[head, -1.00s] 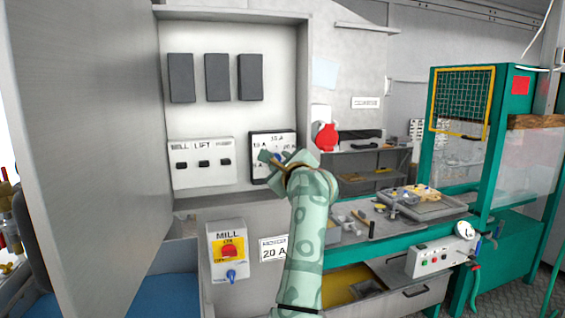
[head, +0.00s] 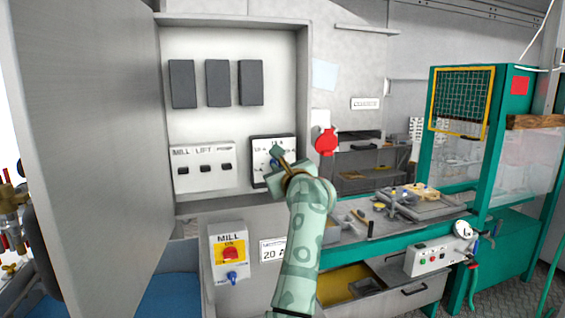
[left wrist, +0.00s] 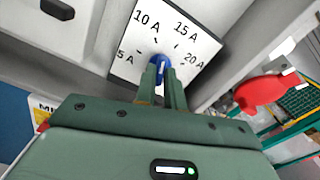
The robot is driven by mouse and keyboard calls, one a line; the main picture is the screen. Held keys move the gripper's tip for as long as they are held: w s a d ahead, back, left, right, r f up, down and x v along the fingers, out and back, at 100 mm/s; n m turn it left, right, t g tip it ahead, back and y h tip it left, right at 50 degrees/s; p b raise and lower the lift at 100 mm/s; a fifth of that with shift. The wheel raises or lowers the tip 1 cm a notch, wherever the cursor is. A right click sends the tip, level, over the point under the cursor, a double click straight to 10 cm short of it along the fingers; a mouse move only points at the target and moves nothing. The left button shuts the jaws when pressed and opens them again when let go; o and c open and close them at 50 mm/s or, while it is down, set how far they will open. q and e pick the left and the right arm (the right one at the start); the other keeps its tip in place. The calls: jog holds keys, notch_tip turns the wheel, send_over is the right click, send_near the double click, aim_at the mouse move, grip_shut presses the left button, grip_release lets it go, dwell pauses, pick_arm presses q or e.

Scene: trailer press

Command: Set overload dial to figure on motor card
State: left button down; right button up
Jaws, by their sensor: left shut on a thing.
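The overload dial plate (head: 258,146) is a white face in a dark frame inside the open cabinet. In the left wrist view the plate (left wrist: 133,41) reads 5 A, 10 A, 15 A and 20 A around a blue knob (left wrist: 160,62) with a white mark. My left gripper (head: 278,153) is shut on this knob, one finger on each side (left wrist: 164,77). The fingers partly hide the knob, so I cannot tell exactly which figure it points to. The motor card (head: 273,252) below the cabinet reads 20 A; my left arm covers its right edge. My right gripper is not in view.
The cabinet door (head: 90,150) stands open at the left. A breaker panel (head: 203,167) is left of the dial, and a MILL switch (head: 229,252) is below. A red plug (head: 326,141) is close to the right of my gripper. A green press (head: 425,155) stands further right.

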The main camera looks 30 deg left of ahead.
pick_arm(q)
jog(key=m+p, duration=1.5)
jog(key=shift+a+r, duration=0.15)
jog(key=shift+r, duration=0.15)
jog(key=shift+m+p, duration=0.3)
jog(key=c, duration=1.5)
grip_release()
jog(key=shift+a, duration=0.1)
jog(key=shift+f, duration=0.25)
